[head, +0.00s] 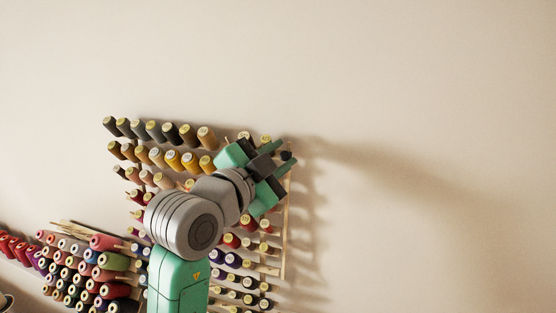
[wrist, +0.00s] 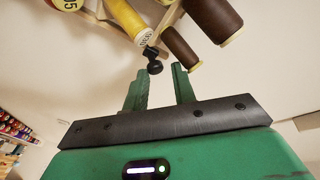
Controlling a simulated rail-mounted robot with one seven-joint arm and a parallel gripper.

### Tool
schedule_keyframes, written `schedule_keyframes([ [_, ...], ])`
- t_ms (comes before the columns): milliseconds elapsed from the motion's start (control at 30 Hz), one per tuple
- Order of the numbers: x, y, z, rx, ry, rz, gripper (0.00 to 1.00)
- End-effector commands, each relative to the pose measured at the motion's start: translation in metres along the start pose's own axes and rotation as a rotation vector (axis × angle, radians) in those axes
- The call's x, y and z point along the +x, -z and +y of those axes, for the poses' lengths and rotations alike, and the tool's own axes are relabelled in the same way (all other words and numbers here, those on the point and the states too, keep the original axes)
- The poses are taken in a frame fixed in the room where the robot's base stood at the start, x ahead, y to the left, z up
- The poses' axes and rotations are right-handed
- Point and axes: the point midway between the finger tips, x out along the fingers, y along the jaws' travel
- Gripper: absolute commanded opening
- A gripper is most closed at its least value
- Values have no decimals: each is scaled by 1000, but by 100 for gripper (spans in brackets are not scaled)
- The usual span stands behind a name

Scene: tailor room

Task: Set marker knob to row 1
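The marker knob, a small black ball (head: 286,156), sits at the upper right edge of the thread rack (head: 284,235). In the wrist view the knob (wrist: 154,67) is on a short dark stem below a yellow spool. My gripper (head: 281,164) is at the rack's upper right, its green fingers apart. In the wrist view my gripper (wrist: 161,70) is open, with the knob at the level of the fingertips, seen between them, nearer the left one. I see no contact. Which row the knob stands at is unclear.
Spools in rows (head: 190,135) fill the rack left of and below my gripper. In the wrist view a brown spool (wrist: 181,48) is close beyond the right finger. More cones (head: 95,270) stand at lower left. The wall (head: 420,150) to the right is bare.

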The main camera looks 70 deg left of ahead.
Motion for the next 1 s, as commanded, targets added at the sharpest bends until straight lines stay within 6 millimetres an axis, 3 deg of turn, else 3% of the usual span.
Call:
schedule_keyframes([
  [267,-5,-2,1,-1,-1,-3,26],
  [633,-71,-2,1,0,0,-1,26],
  [1000,-78,-1,0,0,-1,-2,26],
])
